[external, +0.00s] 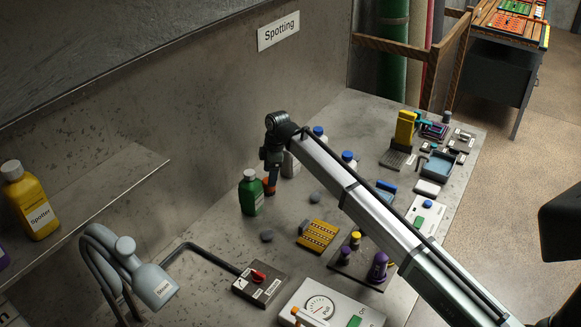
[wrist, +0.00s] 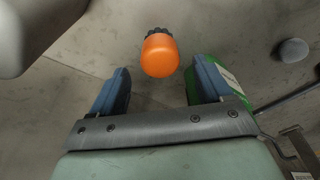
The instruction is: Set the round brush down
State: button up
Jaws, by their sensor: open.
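The round brush, with an orange body and dark ribbed end, shows ahead of my gripper in the wrist view (wrist: 161,55). Its orange side is partly hidden behind a finger in the external view (external: 265,188). My gripper (wrist: 160,82) is open, with its two blue fingers spread apart. The brush is just beyond the fingertips, between their lines, with clear space on both sides and no finger seen touching it. In the external view my gripper (external: 272,176) points down at the bench, close to the wall. Whether the brush stands fully upright is hard to tell.
A green bottle (external: 251,193) stands close on one side of my gripper, and a pale bottle (external: 290,164) on the other. A bent dark rod (external: 205,250) runs at the left.

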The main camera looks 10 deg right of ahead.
jog(key=shift+d+r, duration=0.25)
jog(key=shift+r, duration=1.3)
jog(key=shift+d+r, duration=0.2)
jog(key=shift+r, duration=1.3)
